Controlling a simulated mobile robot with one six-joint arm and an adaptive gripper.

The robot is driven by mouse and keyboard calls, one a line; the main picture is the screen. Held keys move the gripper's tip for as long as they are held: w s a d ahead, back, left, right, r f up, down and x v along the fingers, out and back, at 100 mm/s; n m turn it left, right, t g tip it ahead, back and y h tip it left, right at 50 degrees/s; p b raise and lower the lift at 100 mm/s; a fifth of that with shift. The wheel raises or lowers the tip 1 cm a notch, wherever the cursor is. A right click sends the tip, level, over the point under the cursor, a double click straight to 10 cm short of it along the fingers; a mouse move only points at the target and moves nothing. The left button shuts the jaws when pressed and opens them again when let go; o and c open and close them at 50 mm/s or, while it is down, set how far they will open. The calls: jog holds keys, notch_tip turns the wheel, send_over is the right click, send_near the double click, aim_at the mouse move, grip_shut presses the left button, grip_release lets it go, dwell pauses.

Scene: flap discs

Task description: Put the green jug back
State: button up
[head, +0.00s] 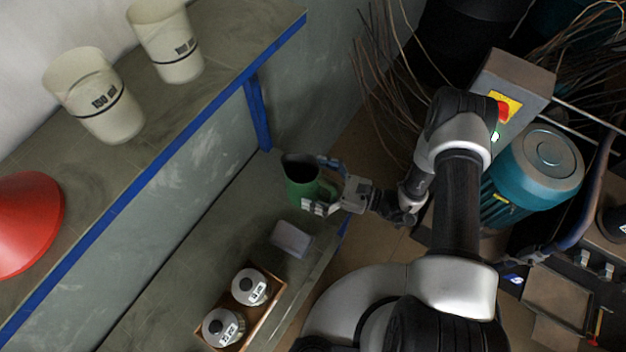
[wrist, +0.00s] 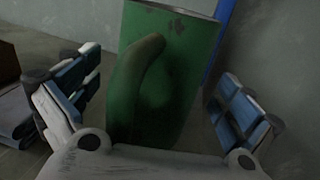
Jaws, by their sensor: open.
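The green jug (head: 299,182) stands upright on the lower shelf, near its far end, in the head view. It has an open dark top and worn paint. Its handle faces my gripper in the wrist view, where the jug (wrist: 180,75) fills the middle. My gripper (head: 322,186) is open, with one finger on each side of the jug's handle side. In the wrist view the fingers of my gripper (wrist: 160,105) stand apart from the jug, with gaps on both sides. The jug's base is hidden behind the gripper's palm in the wrist view.
The lower shelf (head: 190,281) also holds a grey block (head: 291,239) and a wooden tray (head: 268,314) with two labelled bottles. A blue-edged upper shelf (head: 150,150) carries two cream beakers (head: 93,95) and a red cone (head: 28,222). A blue post (head: 257,112) stands behind the jug.

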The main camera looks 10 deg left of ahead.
jog(key=shift+d, duration=0.1)
jog(key=s+d, duration=0.1)
jog(key=d, duration=1)
jog(key=shift+s+d, duration=0.35)
jog(key=shift+d, duration=0.05)
notch_tip(320, 180, up, 19)
jog(key=s+d+n+g+h, duration=0.1)
jog(key=s+n+g+h, duration=0.2)
jog(key=n+g+h, duration=0.6)
jog(key=s+d+r+n+t+h, duration=0.4)
jog(key=s+r+n+t, duration=0.1)
jog(key=r, duration=0.3)
jog(key=s+d+r+n+t+h, duration=0.4)
jog(key=r+n+t, duration=0.1)
jog(key=r, duration=0.3)
jog(key=shift+s+r+n+t+h, duration=0.25)
jog(key=shift+s+n+t+h, duration=0.15)
jog(key=shift+t, duration=0.2)
jog(key=shift+d, duration=0.1)
jog(key=shift+c, duration=0.4)
